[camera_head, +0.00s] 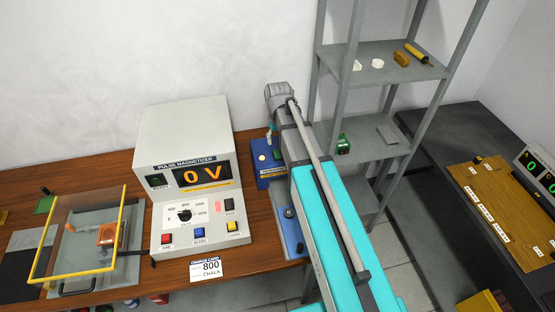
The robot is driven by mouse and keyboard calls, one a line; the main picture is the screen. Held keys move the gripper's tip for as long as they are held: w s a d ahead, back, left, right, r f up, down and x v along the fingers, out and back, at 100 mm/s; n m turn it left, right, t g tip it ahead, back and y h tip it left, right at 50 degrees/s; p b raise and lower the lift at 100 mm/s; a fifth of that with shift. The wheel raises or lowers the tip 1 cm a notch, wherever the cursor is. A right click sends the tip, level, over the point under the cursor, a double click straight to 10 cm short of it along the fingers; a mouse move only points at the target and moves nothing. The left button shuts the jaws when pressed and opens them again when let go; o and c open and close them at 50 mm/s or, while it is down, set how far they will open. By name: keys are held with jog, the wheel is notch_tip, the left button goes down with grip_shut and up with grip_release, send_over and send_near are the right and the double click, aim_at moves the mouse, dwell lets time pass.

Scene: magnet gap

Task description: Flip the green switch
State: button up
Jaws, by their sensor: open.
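A pulse magnetizer (185,140) stands on the wooden bench, its orange display reading 0 V. A small dark green part (157,181) is set in its panel left of the display; I cannot tell whether it is a switch or a lamp. A green object (343,145) sits on the grey shelf, and a green block (45,204) lies at the bench's left; both are too small to identify. My turquoise and grey arm rises from the bottom right to a grey joint over the bench. My gripper is not visible.
A yellow-framed clear cover (88,275) is over an orange part at the bench's left. A blue unit (265,168) stands right of the magnetizer, partly behind my arm. The grey shelf rack (385,72) is at the back right. A dark table (430,138) bears a wooden board (503,228).

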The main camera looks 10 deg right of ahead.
aim_at(278, 158)
jog(key=shift+f+b, duration=3.95)
jog(key=shift+f, duration=0.3)
grip_shut()
